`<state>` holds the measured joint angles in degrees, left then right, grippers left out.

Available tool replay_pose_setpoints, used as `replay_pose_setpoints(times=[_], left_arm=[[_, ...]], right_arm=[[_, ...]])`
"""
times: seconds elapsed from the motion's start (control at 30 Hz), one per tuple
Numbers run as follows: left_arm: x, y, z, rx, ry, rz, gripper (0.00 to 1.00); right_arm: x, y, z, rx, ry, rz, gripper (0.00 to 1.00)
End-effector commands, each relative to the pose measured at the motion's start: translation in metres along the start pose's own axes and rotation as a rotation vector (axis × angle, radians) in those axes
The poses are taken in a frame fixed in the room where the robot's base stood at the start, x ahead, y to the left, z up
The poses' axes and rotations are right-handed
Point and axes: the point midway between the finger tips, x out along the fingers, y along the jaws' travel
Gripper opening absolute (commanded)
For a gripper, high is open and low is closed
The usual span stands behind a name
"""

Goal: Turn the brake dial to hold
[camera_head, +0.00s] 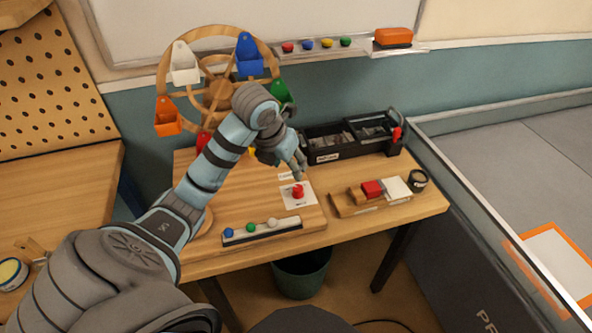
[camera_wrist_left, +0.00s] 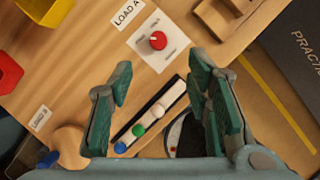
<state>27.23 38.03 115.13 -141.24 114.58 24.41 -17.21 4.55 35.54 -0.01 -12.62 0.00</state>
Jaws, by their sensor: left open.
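The brake dial (camera_head: 298,191) is a red knob on a small white plate (camera_head: 306,202), set on the wooden board of the table. In the left wrist view the dial (camera_wrist_left: 158,41) shows a pale pointer mark; the print on its plate is too small to read surely. My left gripper (camera_head: 297,168) hangs above and just behind the dial in the head view. In the left wrist view its fingers (camera_wrist_left: 160,72) are spread apart with nothing between them, and the dial lies beyond the tips, not touched. My right gripper is not in view.
A wooden wheel (camera_head: 163,70) with coloured cabins stands behind my arm. A strip (camera_head: 262,232) with blue, green and white balls lies in front of the dial. A black organiser (camera_head: 340,152) stands behind; a wooden holder with red and white blocks (camera_head: 372,188) is to the right.

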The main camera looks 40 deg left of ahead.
Motion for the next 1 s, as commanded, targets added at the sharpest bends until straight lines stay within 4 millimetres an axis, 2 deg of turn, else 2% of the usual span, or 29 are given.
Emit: replay_pose_setpoints(times=[0.17,0.3,0.5,0.6,0.7,0.93,0.97,1.0], left_arm=[[0.032,0.004,-0.005,-0.009,0.008,0.015,0.45],[0.072,0.004,-0.008,-0.008,0.008,0.014,0.45],[0.118,0.004,-0.006,-0.007,0.015,0.015,0.45],[0.135,0.004,-0.005,-0.006,0.012,0.014,0.45],[0.142,0.005,-0.004,-0.004,0.011,0.014,0.45],[0.143,0.005,-0.004,-0.004,0.01,0.015,0.45],[0.143,0.005,-0.004,-0.004,0.01,0.015,0.43],[0.143,0.005,-0.004,-0.004,0.01,0.015,0.37]], right_arm=[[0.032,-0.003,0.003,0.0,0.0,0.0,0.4],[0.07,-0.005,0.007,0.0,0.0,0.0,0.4],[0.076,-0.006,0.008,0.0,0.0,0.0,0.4],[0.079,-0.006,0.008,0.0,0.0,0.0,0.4],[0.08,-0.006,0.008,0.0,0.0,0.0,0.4],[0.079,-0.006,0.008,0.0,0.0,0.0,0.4],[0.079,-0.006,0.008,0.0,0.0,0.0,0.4],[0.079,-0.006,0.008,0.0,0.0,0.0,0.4]])
